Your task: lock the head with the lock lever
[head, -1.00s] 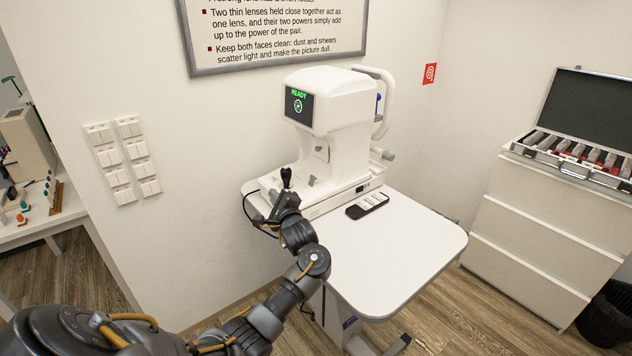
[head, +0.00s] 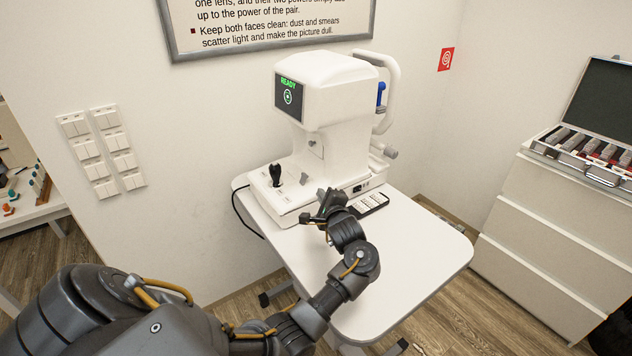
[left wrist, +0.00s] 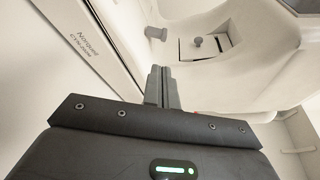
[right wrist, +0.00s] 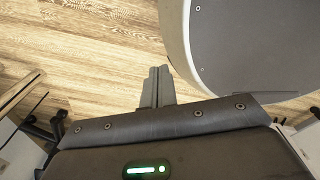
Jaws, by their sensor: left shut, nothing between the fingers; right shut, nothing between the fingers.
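The white eye-test instrument has a head (head: 335,92) with a dark screen reading READY, above a base with a black joystick (head: 275,175). A small grey lever (head: 304,178) stands on the base right of the joystick; I cannot tell for sure that it is the lock lever. The left wrist view shows a grey knob (left wrist: 196,41) in a slotted recess and a grey cylinder (left wrist: 155,33) beside it. My left gripper (head: 318,204) is shut and empty at the base's front edge, apart from the lever. My right gripper (right wrist: 158,72) is shut and empty, above the floor.
The white table (head: 400,260) is clear towards the front right. A drawer cabinet (head: 545,240) with an open lens case (head: 590,150) stands at right. Switch panels (head: 102,150) are on the wall.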

